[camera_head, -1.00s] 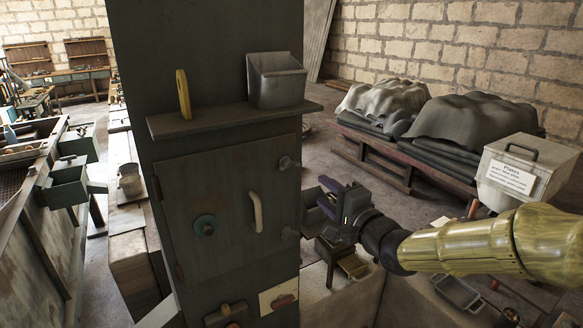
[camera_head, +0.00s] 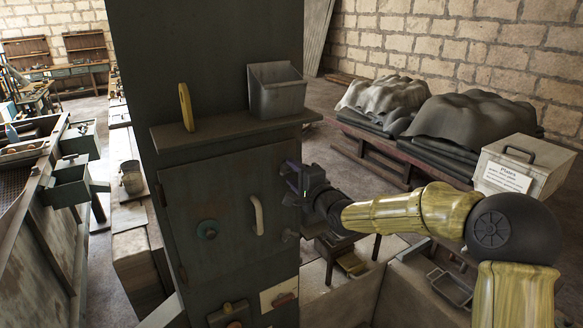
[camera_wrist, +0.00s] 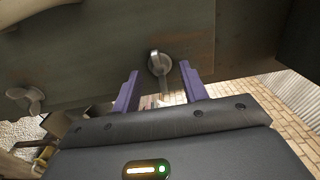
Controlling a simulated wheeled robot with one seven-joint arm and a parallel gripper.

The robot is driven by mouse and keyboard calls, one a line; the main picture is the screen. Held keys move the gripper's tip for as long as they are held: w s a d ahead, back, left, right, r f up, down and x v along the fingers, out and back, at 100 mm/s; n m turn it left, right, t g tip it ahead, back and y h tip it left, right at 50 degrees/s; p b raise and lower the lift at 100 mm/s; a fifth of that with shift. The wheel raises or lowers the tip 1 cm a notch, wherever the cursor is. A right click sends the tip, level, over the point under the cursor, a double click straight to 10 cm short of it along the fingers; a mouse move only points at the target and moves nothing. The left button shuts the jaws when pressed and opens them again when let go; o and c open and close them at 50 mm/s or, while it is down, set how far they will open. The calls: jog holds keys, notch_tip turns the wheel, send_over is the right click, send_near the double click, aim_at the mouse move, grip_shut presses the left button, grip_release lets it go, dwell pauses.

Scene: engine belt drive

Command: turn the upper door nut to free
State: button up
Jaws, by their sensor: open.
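The grey door (camera_head: 225,205) is shut on the dark cabinet, with a pale curved handle (camera_head: 257,214). The upper door nut (camera_wrist: 158,63) is a grey metal knob with a narrow wing, at the door's right edge. In the wrist view it lies between the two purple fingertips of my gripper (camera_wrist: 160,69), with a gap on both sides. My gripper (camera_head: 289,179) is open and reaches the door edge from the right in the head view, largely hiding the upper nut there. The lower door nut (camera_head: 290,237) sits below; it also shows at left in the wrist view (camera_wrist: 27,98).
A grey box with a label (camera_head: 520,165) stands at right, behind my arm. Covered heaps (camera_head: 460,120) lie on a pallet behind.

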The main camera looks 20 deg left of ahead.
jog(key=shift+w+a, duration=0.45)
jog(key=shift+a, duration=0.1)
grip_shut()
